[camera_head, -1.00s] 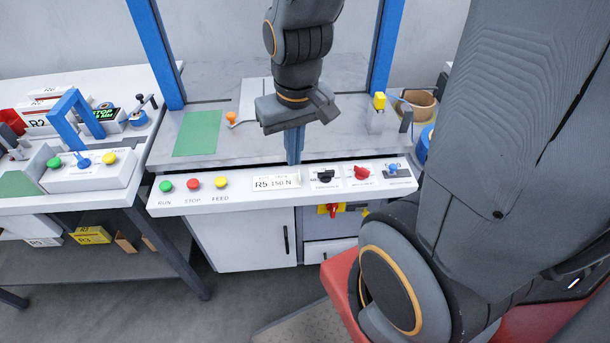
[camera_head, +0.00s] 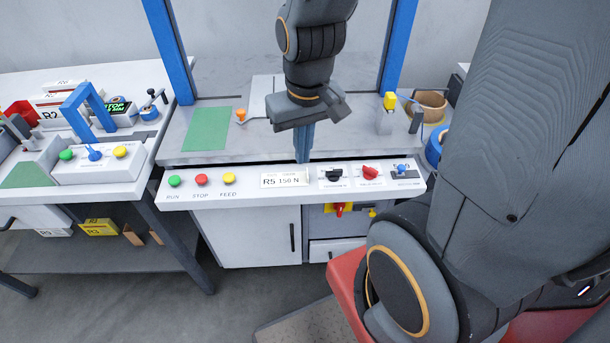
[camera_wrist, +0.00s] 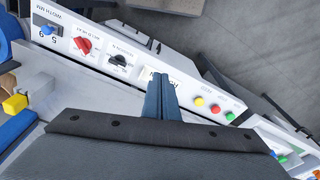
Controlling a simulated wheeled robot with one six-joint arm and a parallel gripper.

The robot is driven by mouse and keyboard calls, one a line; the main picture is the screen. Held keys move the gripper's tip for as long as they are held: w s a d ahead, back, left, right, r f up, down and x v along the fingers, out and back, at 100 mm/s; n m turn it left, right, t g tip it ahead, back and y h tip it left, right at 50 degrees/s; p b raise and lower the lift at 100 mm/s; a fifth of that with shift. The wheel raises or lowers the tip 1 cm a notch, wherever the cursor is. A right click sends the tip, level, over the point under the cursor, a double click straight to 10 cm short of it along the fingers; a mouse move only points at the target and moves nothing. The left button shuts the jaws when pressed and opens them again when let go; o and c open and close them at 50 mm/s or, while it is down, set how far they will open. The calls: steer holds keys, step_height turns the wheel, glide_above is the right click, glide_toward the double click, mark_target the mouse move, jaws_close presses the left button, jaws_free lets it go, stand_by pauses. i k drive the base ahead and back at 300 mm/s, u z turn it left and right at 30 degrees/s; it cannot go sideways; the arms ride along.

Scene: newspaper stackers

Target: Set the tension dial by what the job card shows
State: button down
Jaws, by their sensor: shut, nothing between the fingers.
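The job card (camera_head: 284,181) on the sloping white control panel reads R5 150 N. Right of it is a black knob (camera_head: 333,175) with small lettering below that I cannot read surely. It also shows in the wrist view (camera_wrist: 119,61), upside down. The knob's setting is too small to tell. My gripper (camera_head: 303,159) points down, shut and empty, just behind the panel's back edge, between card and black knob in the picture. In the wrist view my fingers (camera_wrist: 160,77) partly cover the card; I see no contact with the knob.
A red knob (camera_head: 370,173) and a blue control (camera_head: 401,169) sit further right on the panel. Green (camera_head: 174,181), red (camera_head: 201,180) and yellow (camera_head: 229,178) buttons are at its left. Blue uprights (camera_head: 169,50) flank my arm. A tape roll (camera_head: 427,104) lies at the right.

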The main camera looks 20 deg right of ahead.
mark_target(333, 174)
steer(key=u, duration=0.75)
steer(key=k, duration=0.75)
steer(key=z, duration=0.85)
steer(key=i, duration=0.5)
steer(key=u, duration=0.05)
